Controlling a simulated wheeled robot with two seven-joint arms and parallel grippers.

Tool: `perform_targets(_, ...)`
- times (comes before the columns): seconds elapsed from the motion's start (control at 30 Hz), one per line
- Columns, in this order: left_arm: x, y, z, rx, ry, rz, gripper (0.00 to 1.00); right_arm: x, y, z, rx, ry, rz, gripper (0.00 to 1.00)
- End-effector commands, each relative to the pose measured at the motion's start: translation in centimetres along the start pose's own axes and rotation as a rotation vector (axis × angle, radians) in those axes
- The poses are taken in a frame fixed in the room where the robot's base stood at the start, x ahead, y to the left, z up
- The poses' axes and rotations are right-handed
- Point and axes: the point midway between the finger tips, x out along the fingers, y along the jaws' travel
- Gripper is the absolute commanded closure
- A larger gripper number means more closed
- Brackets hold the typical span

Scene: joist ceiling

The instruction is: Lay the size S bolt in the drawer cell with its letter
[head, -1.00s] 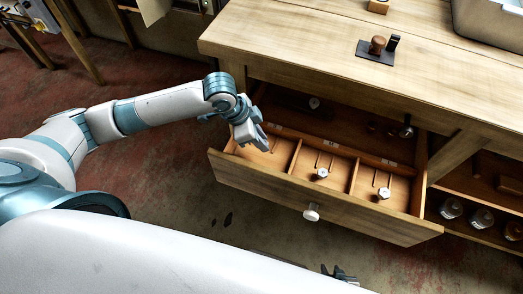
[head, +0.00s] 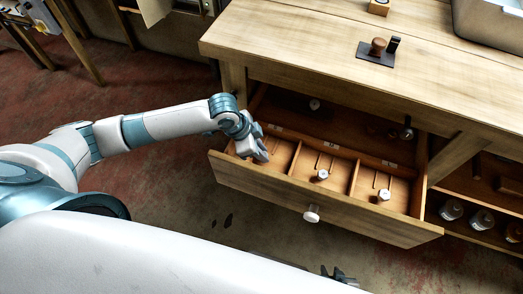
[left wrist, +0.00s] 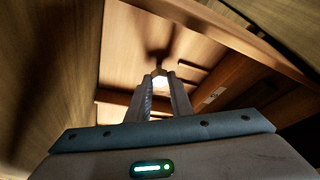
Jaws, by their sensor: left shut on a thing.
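The open drawer (head: 262,189) has a front row of three cells. My left gripper (head: 262,157) is low at the left cell (head: 283,154), pointing down. In the left wrist view my left gripper (left wrist: 161,84) is shut on a small pale-headed piece (left wrist: 160,79), seemingly the bolt; its letter is not readable. One white-headed bolt (head: 322,174) is in the middle cell and another (head: 384,195) in the right cell. Small white labels (head: 331,145) sit on the divider behind the cells, too small to read. My right gripper (head: 338,272) shows partly at the bottom edge.
Behind the cells is a deeper compartment with a pale round piece (head: 315,104) and a dark upright piece (head: 407,121). The bench top (head: 300,40) overhangs the drawer. The drawer front has a white knob (head: 311,214). Jars (head: 451,210) stand on a shelf at right.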

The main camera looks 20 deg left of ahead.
Motion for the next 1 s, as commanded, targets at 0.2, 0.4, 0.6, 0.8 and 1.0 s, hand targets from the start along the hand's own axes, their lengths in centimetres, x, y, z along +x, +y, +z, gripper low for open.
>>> perform_targets(0.2, 0.0, 0.0, 0.0, 0.000, 0.001, 0.000, 1.00, 0.0, 0.0, 0.0, 0.000, -0.001, 0.000, 0.69)
perform_targets(0.4, 0.2, 0.0, 0.1, 0.000, 0.001, 0.000, 0.66, 0.0, 0.0, 0.0, 0.000, 0.002, 0.000, 0.69)
perform_targets(0.6, 0.2, 0.0, 0.1, 0.000, 0.001, 0.000, 0.62, 0.0, 0.0, 0.0, 0.000, 0.002, 0.000, 0.69)
perform_targets(0.8, 0.0, 0.0, 0.0, 0.000, 0.001, -0.001, 0.62, 0.0, 0.0, 0.1, 0.000, 0.000, 0.000, 0.69)
perform_targets(1.0, -1.4, -0.1, -0.1, 0.000, 0.003, -0.002, 0.62, 0.0, 0.0, 0.1, 0.000, -0.005, 0.000, 0.69)
